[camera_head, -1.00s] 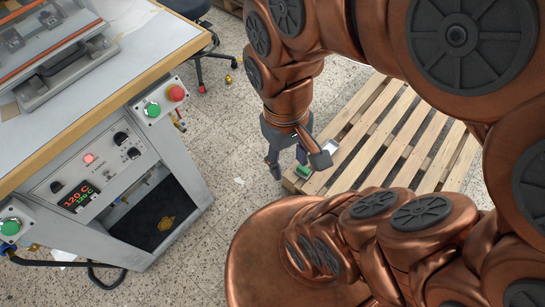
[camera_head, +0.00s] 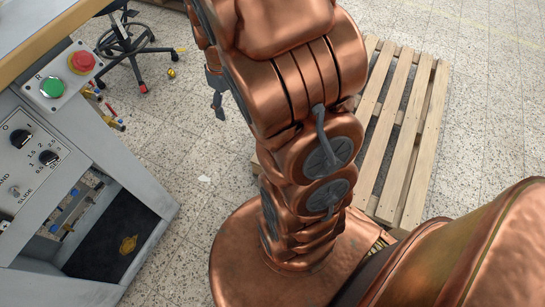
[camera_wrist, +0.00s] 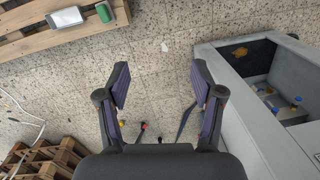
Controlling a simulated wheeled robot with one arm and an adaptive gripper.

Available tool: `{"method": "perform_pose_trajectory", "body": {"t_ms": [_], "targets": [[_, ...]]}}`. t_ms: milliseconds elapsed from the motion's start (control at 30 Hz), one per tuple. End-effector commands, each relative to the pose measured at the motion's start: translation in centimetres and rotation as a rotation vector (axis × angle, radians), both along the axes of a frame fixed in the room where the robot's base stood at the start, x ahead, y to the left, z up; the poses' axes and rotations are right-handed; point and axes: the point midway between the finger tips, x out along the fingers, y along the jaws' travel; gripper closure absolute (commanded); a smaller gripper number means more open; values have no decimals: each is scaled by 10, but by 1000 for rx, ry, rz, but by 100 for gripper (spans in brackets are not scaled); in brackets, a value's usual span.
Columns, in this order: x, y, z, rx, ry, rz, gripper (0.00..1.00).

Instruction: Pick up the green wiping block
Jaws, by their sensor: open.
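The green wiping block (camera_wrist: 104,13) lies on the wooden pallet at the top of the wrist view, near the pallet's edge. It does not show in the head view, where my arm covers part of the pallet. My gripper (camera_wrist: 160,72) is open and empty above the speckled floor, its two dark fingers spread apart. The block is beyond the fingertips, up and to the left in the wrist view. In the head view only a grey part of my gripper shows left of my arm.
The pallet (camera_head: 412,125) lies right of my arm, and a white-and-grey item (camera_wrist: 65,18) lies on it beside the block. A grey machine cabinet (camera_head: 50,255) stands at the left. A wheeled chair base (camera_head: 130,45) stands behind. Stacked pallets (camera_wrist: 45,155) show lower left in the wrist view.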

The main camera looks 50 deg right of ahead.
Motion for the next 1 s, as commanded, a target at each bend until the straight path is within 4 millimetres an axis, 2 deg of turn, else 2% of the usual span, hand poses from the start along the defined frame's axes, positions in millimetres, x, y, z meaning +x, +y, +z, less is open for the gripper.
{"method": "perform_pose_trajectory", "body": {"t_ms": [33, 300, 700, 800, 900, 1000], "targets": [[6, -12, -34, 0, 2, 3, 33], [36, -74, -152, -10, -26, 62, 33], [47, -161, -341, -28, -54, 161, 33], [44, -177, -381, -30, -58, 186, 33], [42, -189, -413, -34, -63, 205, 33], [41, -197, -431, -39, -69, 218, 33]]}}
